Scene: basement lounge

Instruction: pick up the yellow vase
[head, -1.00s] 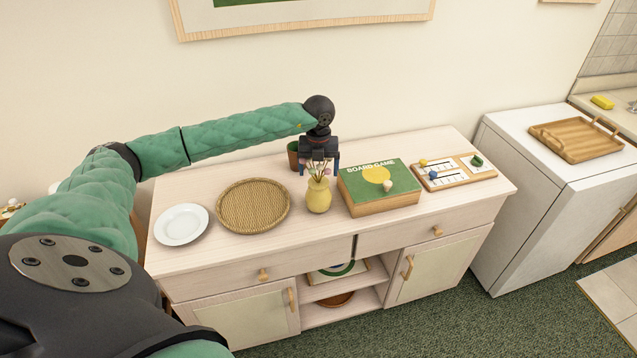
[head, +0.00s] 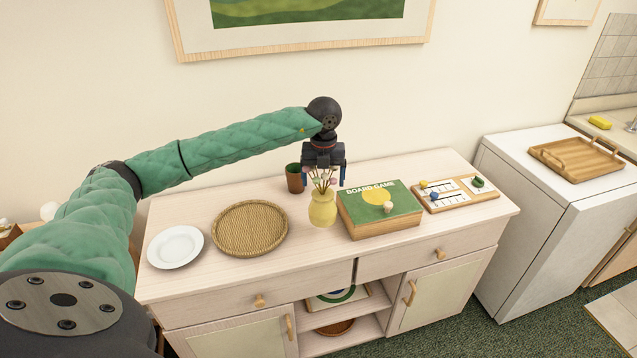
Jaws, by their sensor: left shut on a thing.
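My left gripper (head: 323,183) points down at the top of the vase, behind the flowers. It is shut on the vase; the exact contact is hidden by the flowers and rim. The vase base seems slightly above the sideboard top (head: 300,262), but the gap is hard to judge. My right gripper is out of view.
A green board game box (head: 385,220) stands close right of the vase. A woven round tray (head: 249,228) and a white plate (head: 175,247) lie to the left. A terracotta pot (head: 294,179) stands behind. A board with knobs (head: 455,195) lies at the right.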

